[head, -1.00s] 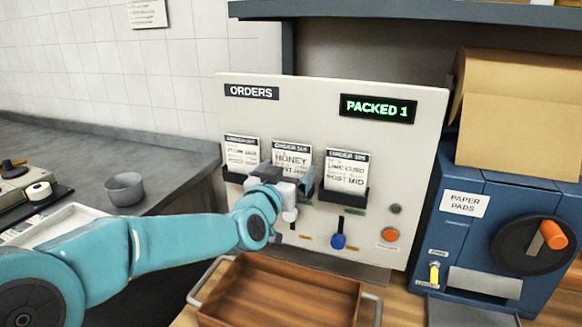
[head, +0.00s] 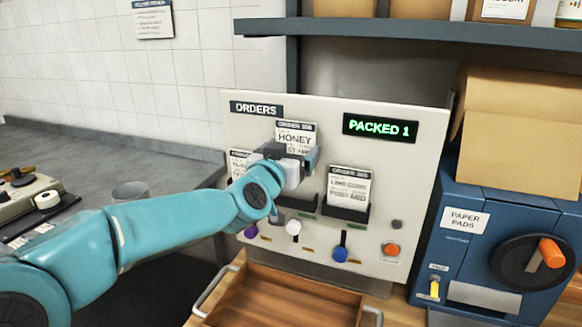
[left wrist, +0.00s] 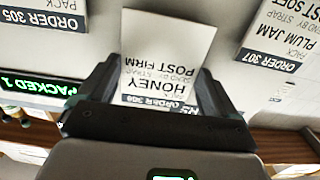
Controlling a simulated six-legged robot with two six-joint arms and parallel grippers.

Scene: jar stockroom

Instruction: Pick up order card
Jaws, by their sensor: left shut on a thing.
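The honey order card (head: 296,137), headed Order 306, is white with a dark header band. My left gripper (head: 291,158) is shut on its lower part and holds it upright in front of the orders board (head: 385,155), above the middle holder. In the left wrist view the card (left wrist: 167,45) appears upside down between the two dark fingers (left wrist: 160,88). The Order 305 card (head: 348,186) stands in the right holder. The plum jam card, Order 307 (left wrist: 283,45), is at the left, partly hidden by my arm in the head view. My right gripper is out of view.
A wooden tray (head: 215,309) with metal handles lies below the board. Purple, white and blue knobs (head: 341,254) and an orange button (head: 391,249) project from the board. The blue paper pads machine (head: 470,262) stands right, under a shelf (head: 420,35).

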